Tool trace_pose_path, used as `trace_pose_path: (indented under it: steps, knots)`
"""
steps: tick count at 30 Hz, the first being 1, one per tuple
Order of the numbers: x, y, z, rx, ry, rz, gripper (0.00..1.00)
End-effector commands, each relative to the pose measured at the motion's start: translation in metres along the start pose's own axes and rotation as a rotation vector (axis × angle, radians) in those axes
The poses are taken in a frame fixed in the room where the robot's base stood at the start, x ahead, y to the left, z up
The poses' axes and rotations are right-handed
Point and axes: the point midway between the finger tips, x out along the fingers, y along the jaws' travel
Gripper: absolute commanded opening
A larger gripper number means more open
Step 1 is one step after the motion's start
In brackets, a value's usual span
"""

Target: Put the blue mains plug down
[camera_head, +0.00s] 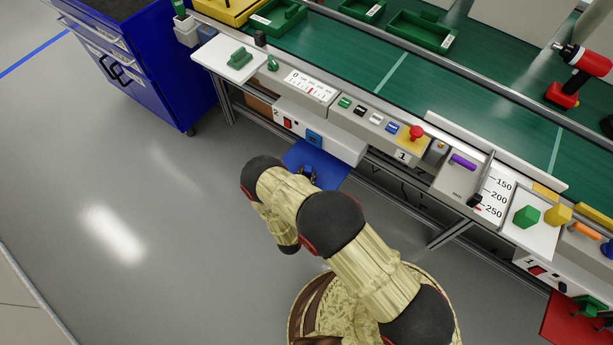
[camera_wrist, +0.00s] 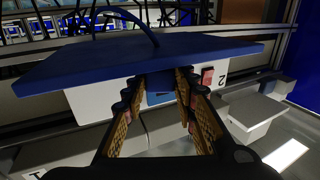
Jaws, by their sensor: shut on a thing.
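My gripper (camera_head: 308,174) is over the blue shelf (camera_head: 330,178) and below the front of the white box marked 2 (camera_head: 340,149). In the wrist view its fingers (camera_wrist: 158,90) are shut on the blue mains plug (camera_wrist: 159,83), which is mostly hidden between them. A blue cable (camera_wrist: 140,24) arcs over the blue shelf in that view. A blue socket (camera_head: 314,137) is on the box front beside a red switch (camera_head: 287,123). In the wrist view plug and socket blues overlap, so I cannot tell whether they touch.
A control panel with buttons and a red knob (camera_head: 416,132) lies above the box. A blue drawer cabinet (camera_head: 150,70) stands to the left. A green bench (camera_head: 400,60) with trays runs behind. A red shelf (camera_head: 562,325) is at lower right. The grey floor at left is clear.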

Motion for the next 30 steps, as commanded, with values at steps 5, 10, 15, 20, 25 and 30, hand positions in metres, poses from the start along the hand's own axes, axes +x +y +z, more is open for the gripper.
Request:
trace_pose_path:
  steps: [5, 10, 15, 20, 25, 30]
  knots:
    - [0.0, 0.0, 0.005, -0.001, 0.0, 0.0, 0.0]
    - [0.0, 0.0, 0.01, -0.001, -0.001, 0.0, 0.0]
    - [-0.001, 0.0, 0.013, -0.002, -0.005, -0.001, 0.29]
    - [-0.001, 0.001, 0.015, -0.003, -0.008, -0.002, 0.38]
    - [-0.001, 0.0, 0.006, -0.002, -0.008, -0.003, 0.46]
    - [-0.024, -0.002, 0.0, -0.004, -0.007, -0.008, 0.46]
